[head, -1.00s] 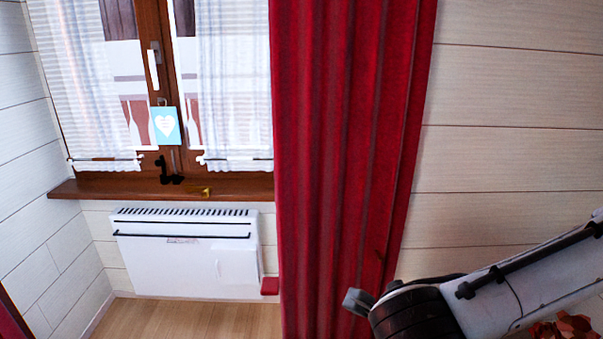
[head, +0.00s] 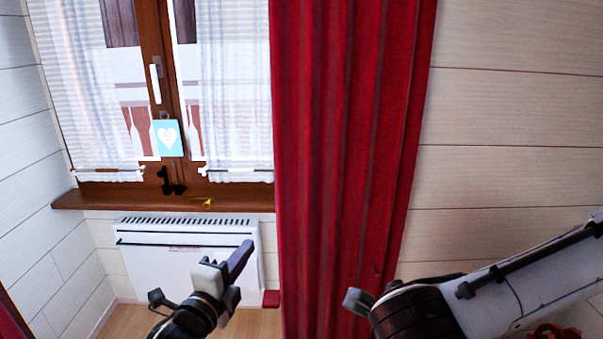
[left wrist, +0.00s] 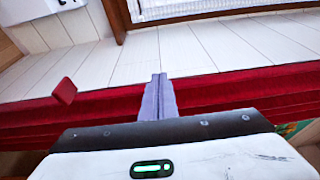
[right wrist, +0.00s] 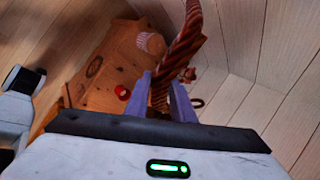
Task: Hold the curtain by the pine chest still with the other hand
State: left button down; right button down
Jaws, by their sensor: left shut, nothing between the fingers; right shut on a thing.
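The red curtain (head: 345,150) hangs in long folds to the right of the window in the head view. It is also a red band across the left wrist view (left wrist: 240,92). My left gripper (head: 243,255) is shut and empty, left of the curtain and in front of the radiator; the left wrist view shows its fingers together (left wrist: 158,85), crossing the curtain band; I cannot tell whether they touch it. My right gripper (right wrist: 162,95) is shut on a brown, woven, handle-like thing (right wrist: 186,45). Behind it is an orange-brown wooden piece, likely the pine chest (right wrist: 110,65).
A white radiator (head: 180,235) is under the wooden windowsill (head: 120,196). A small red block (head: 271,299) shows at the curtain's left edge. Pale plank wall (head: 510,140) is right of the curtain.

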pick_arm(q)
jog(key=b+x, duration=0.3)
jog(key=x, duration=0.5)
jog(key=shift+b, duration=0.4)
dwell(0.7)
jog(key=shift+d, duration=0.1)
dwell(0.7)
